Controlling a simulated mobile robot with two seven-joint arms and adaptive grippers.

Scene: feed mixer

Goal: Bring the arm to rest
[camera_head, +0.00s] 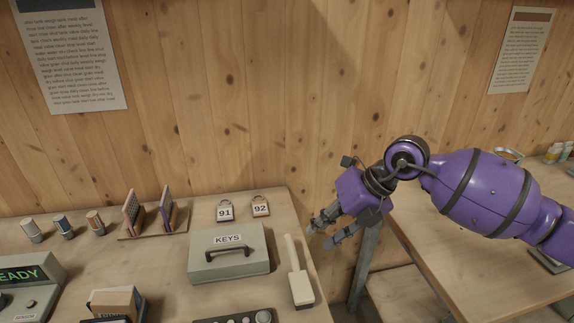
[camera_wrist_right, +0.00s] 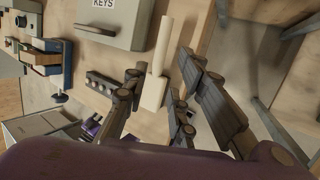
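My right arm comes in from the right in the head view. My right gripper (camera_head: 326,232) hangs in the air near the right edge of the left bench, beside the white brush-like tool (camera_head: 300,283). Its fingers are spread apart with nothing between them. In the right wrist view the open fingers (camera_wrist_right: 165,88) show in front of the bench, and the white tool (camera_wrist_right: 155,75) lies beyond them on the bench top, not held. My left gripper does not show clearly in either view.
A grey KEYS box (camera_head: 229,255) stands on the left bench (camera_head: 170,258), with padlocks tagged 91 (camera_head: 225,212) and 92 (camera_head: 260,208) behind it. A second wooden table (camera_head: 470,265) lies under my right arm. A gap separates the two. The wooden wall is close behind.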

